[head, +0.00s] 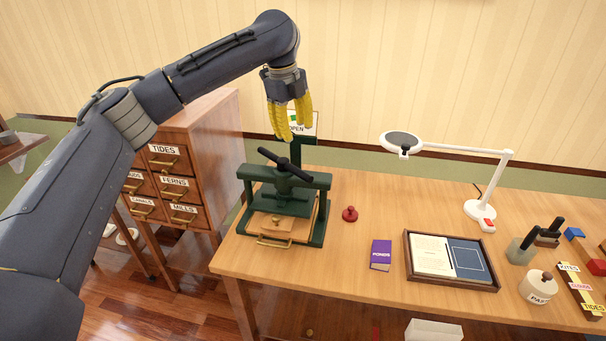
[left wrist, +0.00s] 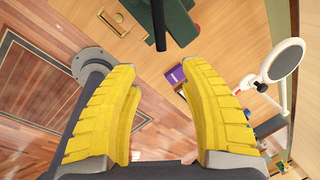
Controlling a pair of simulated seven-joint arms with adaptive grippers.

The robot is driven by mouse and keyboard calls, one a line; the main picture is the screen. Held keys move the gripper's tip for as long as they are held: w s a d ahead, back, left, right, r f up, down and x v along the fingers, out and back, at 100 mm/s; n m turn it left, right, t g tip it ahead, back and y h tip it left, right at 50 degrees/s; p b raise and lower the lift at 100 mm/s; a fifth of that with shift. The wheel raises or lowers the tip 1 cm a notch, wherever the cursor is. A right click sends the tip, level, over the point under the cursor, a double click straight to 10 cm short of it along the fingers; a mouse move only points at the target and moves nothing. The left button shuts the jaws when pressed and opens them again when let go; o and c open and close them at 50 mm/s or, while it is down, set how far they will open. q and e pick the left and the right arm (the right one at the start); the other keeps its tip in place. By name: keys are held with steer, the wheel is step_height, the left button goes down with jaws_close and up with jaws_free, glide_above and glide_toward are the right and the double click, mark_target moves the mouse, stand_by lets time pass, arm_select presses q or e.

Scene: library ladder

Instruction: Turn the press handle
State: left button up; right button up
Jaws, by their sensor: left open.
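The press (head: 287,203) is a dark green frame on the left part of the wooden table. Its handle (head: 284,166) is a black bar lying slantwise across the top of the screw. My left gripper (head: 288,136) has yellow fingers and hangs above the handle, pointing down, apart from it. In the left wrist view the fingers (left wrist: 160,108) are open with nothing between them. The black handle end (left wrist: 160,35) shows beyond the fingertips, with part of the green press (left wrist: 180,20) behind it. My right gripper is in neither view.
A red knobbed piece (head: 350,214) and a purple book (head: 381,254) lie right of the press. A framed tray (head: 408,262) and a white magnifier lamp (head: 478,211) stand farther right. A labelled drawer cabinet (head: 205,130) is left. An "OPEN" sign (head: 304,126) stands behind the press.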

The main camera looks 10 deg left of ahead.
mark_target(303, 173)
arm_select(q)
steer(key=w+f, duration=0.1)
steer(key=f, duration=0.4)
steer(key=w+d+f, duration=0.1)
steer(key=f, duration=1)
steer(key=shift+w+d+f, duration=0.2)
steer(key=shift+w+d, duration=0.2)
steer(key=shift+o, duration=0.2)
jaws_close()
